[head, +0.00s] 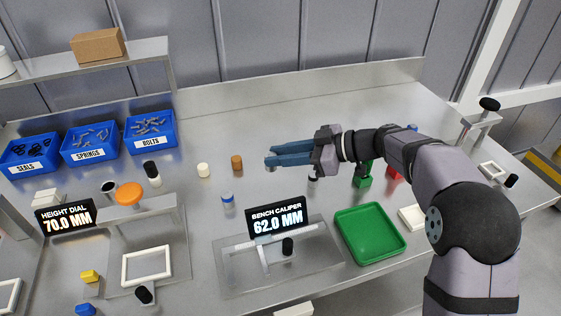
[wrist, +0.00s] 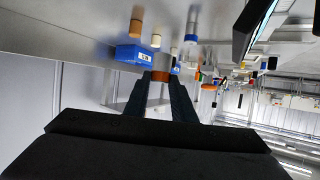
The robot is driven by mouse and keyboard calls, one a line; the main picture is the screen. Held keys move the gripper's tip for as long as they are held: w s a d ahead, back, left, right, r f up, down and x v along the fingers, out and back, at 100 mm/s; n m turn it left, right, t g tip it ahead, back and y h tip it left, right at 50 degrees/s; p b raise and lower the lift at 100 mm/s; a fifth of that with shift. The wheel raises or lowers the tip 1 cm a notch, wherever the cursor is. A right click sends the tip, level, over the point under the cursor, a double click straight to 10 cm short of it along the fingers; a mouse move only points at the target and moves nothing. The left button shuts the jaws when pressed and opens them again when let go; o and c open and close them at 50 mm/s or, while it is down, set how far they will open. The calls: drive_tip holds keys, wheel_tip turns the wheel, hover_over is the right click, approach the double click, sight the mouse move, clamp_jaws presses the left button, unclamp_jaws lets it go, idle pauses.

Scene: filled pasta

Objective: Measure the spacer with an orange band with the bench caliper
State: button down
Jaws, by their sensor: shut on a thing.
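My gripper (head: 273,162) is held out over the middle of the bench, behind the bench caliper (head: 264,250) and well apart from it. In the wrist view its fingers (wrist: 161,92) are closed on a small pale piece with an orange-brown end (wrist: 160,76), which looks like the spacer with an orange band. In the head view the fingers mostly hide this piece. The bench caliper has a black knob (head: 287,246), and its display (head: 277,220) reads 62.0 MM.
A brown cylinder (head: 237,162), a white one (head: 203,170) and a blue-banded one (head: 227,199) stand left of my gripper. A green tray (head: 345,238) lies right of the caliper. The height dial display (head: 66,217) reads 70.0 MM. Blue bins (head: 90,157) stand behind.

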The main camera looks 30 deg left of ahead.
drive_tip(key=r+p, duration=0.1)
drive_tip(key=s+a+r+p, duration=0.1)
drive_tip(key=r, duration=0.1)
drive_tip(key=shift+s+a+r, duration=0.2)
drive_tip(key=s+d+f+n+g+h+p, duration=0.1)
drive_tip(key=s+d+f+n+g, duration=0.1)
drive_tip(key=s, duration=0.7)
drive_tip(key=s+d+f+n+g+h+p, duration=0.2)
drive_tip(key=s+d+n+g, duration=0.2)
drive_tip(key=s, duration=0.6)
drive_tip(key=shift+s+d+n+g+h+p, duration=0.2)
drive_tip(key=shift+d+n+g+h+p, duration=0.1)
drive_tip(key=shift+d+n+g, duration=0.15)
drive_tip(key=shift+a+f, duration=0.1)
drive_tip(key=shift+f, duration=0.05)
drive_tip(key=shift+f+b, duration=0.7)
drive_tip(key=shift+f, duration=2.65)
drive_tip(key=shift+f+b, duration=0.65)
drive_tip(key=shift+b, duration=0.2)
